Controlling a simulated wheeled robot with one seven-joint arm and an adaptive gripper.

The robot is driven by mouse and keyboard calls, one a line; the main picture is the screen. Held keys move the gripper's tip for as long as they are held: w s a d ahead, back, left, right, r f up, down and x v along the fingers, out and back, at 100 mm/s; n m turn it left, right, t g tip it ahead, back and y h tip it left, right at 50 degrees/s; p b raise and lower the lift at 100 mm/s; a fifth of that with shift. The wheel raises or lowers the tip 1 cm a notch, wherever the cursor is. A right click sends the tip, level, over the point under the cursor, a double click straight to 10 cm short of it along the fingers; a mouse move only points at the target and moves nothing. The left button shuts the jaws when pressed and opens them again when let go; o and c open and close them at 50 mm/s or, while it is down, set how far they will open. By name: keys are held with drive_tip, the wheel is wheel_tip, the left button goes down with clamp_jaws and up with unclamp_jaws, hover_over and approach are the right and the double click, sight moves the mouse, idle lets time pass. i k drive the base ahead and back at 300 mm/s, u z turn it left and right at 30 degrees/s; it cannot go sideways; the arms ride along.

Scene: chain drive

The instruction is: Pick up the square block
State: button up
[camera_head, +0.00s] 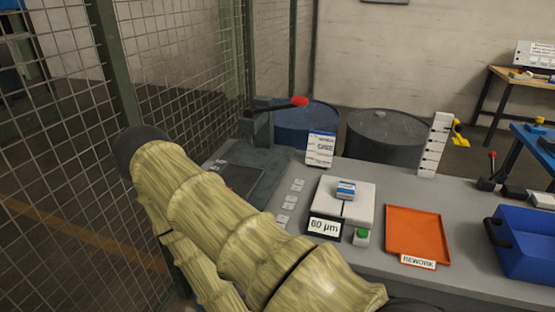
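A small square block (345,190), blue and white, rests on a white two-part plate (361,208) on the grey bench. A display reading "60 µm" (324,227) is at the plate's front left. My arm crosses the lower left of the view and covers part of the bench. My gripper is not in view, so its opening and its distance from the block cannot be seen.
An orange tray (415,232) marked REWORK and a blue bin (528,240) stand right of the plate. A green button (362,236) is in front. A labelled upright box (320,149) and a tall white scale (435,145) stand behind. A mesh fence (60,170) is at left.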

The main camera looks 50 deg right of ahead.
sight(346, 191)
drive_tip(key=u, duration=0.9)
drive_tip(key=k, duration=1.3)
drive_tip(key=z, duration=1.4)
